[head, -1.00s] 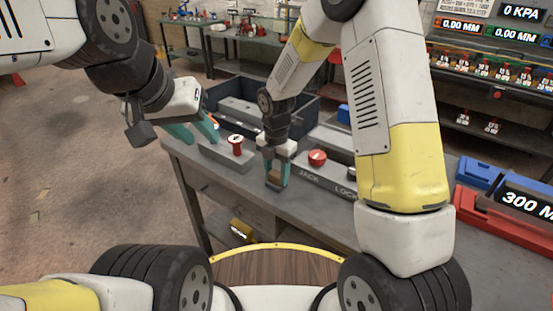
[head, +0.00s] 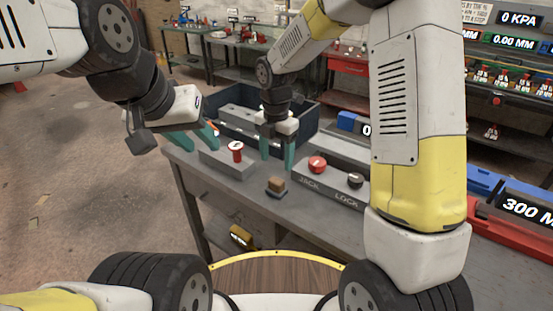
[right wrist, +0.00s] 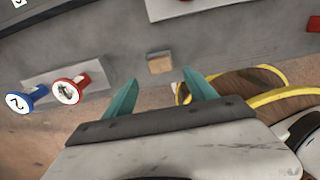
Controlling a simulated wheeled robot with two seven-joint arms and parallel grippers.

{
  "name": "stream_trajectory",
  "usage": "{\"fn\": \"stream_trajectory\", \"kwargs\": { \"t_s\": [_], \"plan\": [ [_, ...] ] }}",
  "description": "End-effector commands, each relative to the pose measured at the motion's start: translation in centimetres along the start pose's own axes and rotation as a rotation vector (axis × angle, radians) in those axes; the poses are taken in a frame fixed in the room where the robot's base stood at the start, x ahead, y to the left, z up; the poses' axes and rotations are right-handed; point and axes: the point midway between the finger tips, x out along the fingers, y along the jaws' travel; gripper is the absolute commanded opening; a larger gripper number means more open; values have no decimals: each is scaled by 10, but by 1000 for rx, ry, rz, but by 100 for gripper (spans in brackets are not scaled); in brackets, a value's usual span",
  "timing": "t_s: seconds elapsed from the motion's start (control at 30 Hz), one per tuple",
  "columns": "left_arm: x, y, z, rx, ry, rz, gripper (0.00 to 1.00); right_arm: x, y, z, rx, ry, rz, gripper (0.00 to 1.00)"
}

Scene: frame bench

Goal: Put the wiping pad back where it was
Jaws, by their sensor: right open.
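The wiping pad (head: 276,185), a small brown block on a dark base, sits on the grey bench top near its front edge. It also shows in the right wrist view (right wrist: 160,63), ahead of the fingertips. My right gripper (head: 277,157) is open and empty, above and behind the pad, clear of it. In the right wrist view its teal fingers (right wrist: 163,92) are spread apart. My left gripper (head: 198,138) is at the bench's left end, beside the red knob, with its two teal fingers apart and nothing seen between them.
A grey block with a red knob (head: 237,152) stands left of the pad. The JACK and LOCK block (head: 325,187) stands right of it. A dark open bin (head: 304,120) is behind my right gripper. A blue knob (right wrist: 33,92) shows in the right wrist view. Bench around the pad is clear.

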Motion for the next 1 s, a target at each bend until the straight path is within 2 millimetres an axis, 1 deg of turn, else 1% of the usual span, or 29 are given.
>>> {"fn": "stream_trajectory", "kwargs": {
  "t_s": [0.03,0.1,0.27,0.37,0.47,0.5,0.57,0.6,0.67,0.7,0.83,0.9,1.0],
  "plan": [
    [0,0,0,0,0,0,36,-10,0,1,1,-2,4,65],
    [0,0,0,0,0,0,36,-19,1,1,1,-1,3,65],
    [0,0,0,0,0,0,36,-33,-1,0,14,-3,5,65],
    [0,0,0,0,0,0,36,-50,-12,2,116,-14,27,65],
    [0,0,0,0,0,0,36,-78,-37,3,348,-28,80,65],
    [0,0,0,0,0,0,36,-91,-50,2,470,-32,110,65],
    [0,0,0,0,0,0,36,-111,-72,-1,674,-30,161,65],
    [0,0,0,0,0,0,36,-122,-87,-4,815,-23,196,65],
    [0,0,0,0,0,0,36,-138,-109,-10,1022,-4,251,65],
    [0,0,0,0,0,0,36,-146,-124,-15,1160,15,288,65],
    [0,0,0,0,0,0,36,-168,-168,-33,1599,108,410,65],
    [0,0,0,0,0,0,36,-174,-188,-44,1813,178,470,65],
    [0,0,0,0,0,0,36,-178,-210,-58,2065,282,535,65]
  ]
}}
